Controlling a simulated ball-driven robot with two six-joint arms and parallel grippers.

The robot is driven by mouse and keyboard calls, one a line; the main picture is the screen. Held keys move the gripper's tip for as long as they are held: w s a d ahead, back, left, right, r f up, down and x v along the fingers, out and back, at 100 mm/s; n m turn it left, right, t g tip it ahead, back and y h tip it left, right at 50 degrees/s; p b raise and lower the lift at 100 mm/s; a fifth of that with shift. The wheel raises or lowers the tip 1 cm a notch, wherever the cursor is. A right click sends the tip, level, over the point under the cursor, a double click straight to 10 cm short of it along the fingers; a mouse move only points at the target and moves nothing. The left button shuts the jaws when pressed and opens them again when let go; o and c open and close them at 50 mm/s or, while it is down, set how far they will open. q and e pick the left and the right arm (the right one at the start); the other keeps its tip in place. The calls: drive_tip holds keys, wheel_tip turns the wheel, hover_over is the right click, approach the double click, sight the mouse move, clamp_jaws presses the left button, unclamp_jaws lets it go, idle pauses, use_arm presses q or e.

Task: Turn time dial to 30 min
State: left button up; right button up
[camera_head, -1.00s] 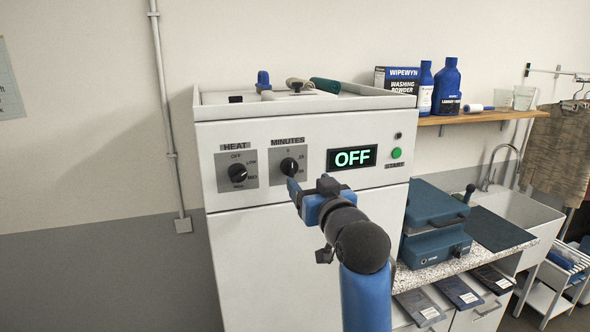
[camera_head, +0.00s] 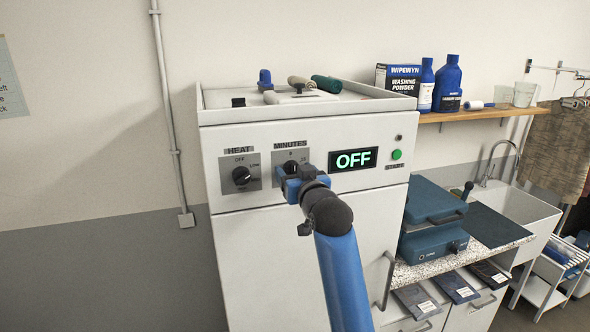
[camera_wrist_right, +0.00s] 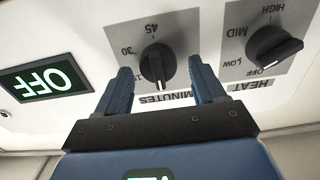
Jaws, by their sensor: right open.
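The minutes dial (camera_head: 289,166) is a black knob on a grey plate on the white machine's front panel, partly hidden by my right gripper in the head view. In the right wrist view, which is upside down, the dial (camera_wrist_right: 158,66) shows marks 15, 30 and 45. Its ridge appears to point at the MINUTES label side, away from 45; the mark there is hidden. My right gripper (camera_head: 292,174) is open in front of the dial. In the wrist view its blue fingers (camera_wrist_right: 160,78) stand on either side of the knob, with gaps. My left gripper is not in view.
The heat dial (camera_head: 241,175) is left of the minutes dial. The display (camera_head: 353,159) reads OFF, with the green start button (camera_head: 397,154) to its right. A door handle (camera_head: 386,280) is below. A worktop with a blue press (camera_head: 435,222) stands at right.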

drive_tip(key=shift+w, duration=0.15)
drive_tip(key=c, duration=1)
